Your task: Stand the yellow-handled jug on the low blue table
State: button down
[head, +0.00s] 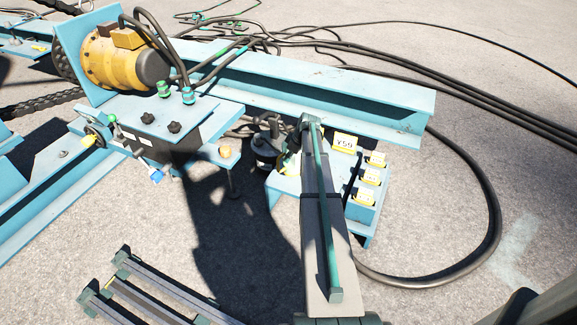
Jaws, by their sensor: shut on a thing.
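My arm reaches from the bottom edge toward the middle. My gripper (291,160) is at its far end, seen from behind and partly hidden by the arm. It is shut on what looks like the jug (266,147), a dark, rounded vessel just left of the arm's end. A yellow patch beside the jaws may be its handle, but I cannot tell clearly. The low blue table (281,189) stands below and to the right, partly covered by the arm. I cannot tell whether the jug touches it.
A long blue beam (310,90) runs behind. A blue machine with a yellow motor (112,55) stands left. A black cable (490,220) curves right. Dark rails (150,290) lie front left.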

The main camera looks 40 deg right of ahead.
jog(key=shift+w+d+f, duration=0.2)
jog(key=shift+w+f, duration=0.1)
jog(key=shift+f, duration=0.1)
jog(key=shift+w+d+f+b, duration=0.15)
jog(key=shift+f+b, duration=0.2)
jog(key=shift+f, duration=0.4)
jog(key=shift+w+d+f+b, duration=0.1)
jog(key=shift+w+f+b, duration=0.15)
jog(key=shift+f, duration=0.5)
jog(key=shift+w+d+f+b, duration=0.1)
jog(key=shift+f+b, duration=0.3)
jog(key=shift+f, duration=0.35)
jog(key=c, duration=1.3)
grip_release()
jog(key=shift+f, duration=0.15)
jog(key=p+v, duration=0.3)
jog(key=v, duration=0.9)
